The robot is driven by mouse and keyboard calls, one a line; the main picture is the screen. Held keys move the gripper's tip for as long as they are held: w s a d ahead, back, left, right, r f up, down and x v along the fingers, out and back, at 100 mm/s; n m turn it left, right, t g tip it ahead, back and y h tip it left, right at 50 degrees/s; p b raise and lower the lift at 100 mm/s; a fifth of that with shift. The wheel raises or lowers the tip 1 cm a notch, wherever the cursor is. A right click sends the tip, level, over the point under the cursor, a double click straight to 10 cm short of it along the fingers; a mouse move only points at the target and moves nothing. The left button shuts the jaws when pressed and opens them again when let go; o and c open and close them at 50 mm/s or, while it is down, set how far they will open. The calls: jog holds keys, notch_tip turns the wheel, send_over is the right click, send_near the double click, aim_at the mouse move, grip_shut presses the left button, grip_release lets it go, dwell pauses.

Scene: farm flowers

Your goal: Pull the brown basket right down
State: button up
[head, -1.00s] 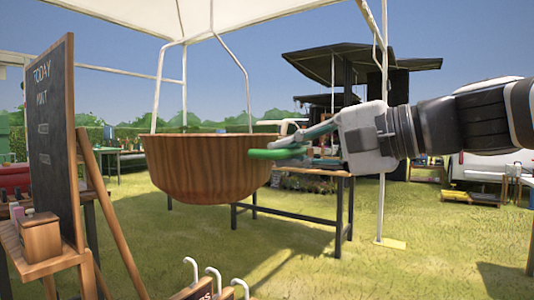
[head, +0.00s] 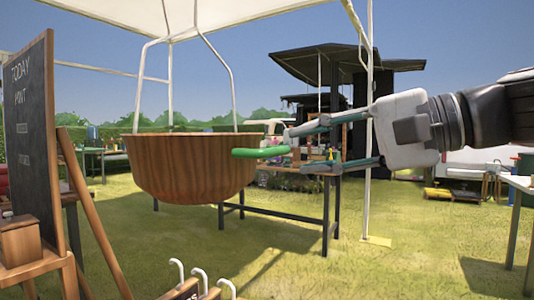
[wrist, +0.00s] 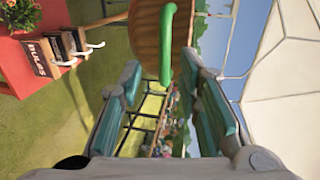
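The brown basket (head: 188,170) hangs from white straps in the left-middle of the head view. It is a wooden-looking bowl with a green handle (head: 260,152) on its right side. In the wrist view the basket (wrist: 157,28) is at the top, and the green handle (wrist: 167,45) lies between and beyond the two open fingers (wrist: 166,75).
A chalkboard sign (head: 33,140) on a wooden easel stands at the left. A dark-framed table (head: 290,205) is behind the basket. A white canopy pole (head: 368,130) rises behind my gripper. Grass below the basket is open.

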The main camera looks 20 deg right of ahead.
jog(key=v, duration=0.5)
jog(key=shift+s+d, duration=0.2)
jog(key=shift+s, duration=0.15)
jog(key=s+a+f+n+g+h, duration=0.1)
jog(key=s+a+f+n+g, duration=0.15)
jog(key=a+f, duration=0.4)
jog(key=s+a+f+n+g+h, duration=0.1)
jog(key=a+f+n+g, duration=0.2)
jog(key=f, duration=0.6)
jog(key=s+d+f+n+g+h, duration=0.1)
jog(key=s+f+n+g+h, duration=0.15)
jog(key=s+f+h, duration=0.4)
jog(key=s+d+f+n+g+h, duration=0.15)
jog(key=s+f+g, duration=0.25)
jog(key=f, duration=0.5)
notch_tip(320, 180, up, 34)
jog(key=n+t+p, duration=0.1)
jog(key=t+p, duration=0.2)
jog(key=p, duration=2.9)
jog(key=shift+t+y, duration=0.3)
jog(key=shift+y, duration=0.1)
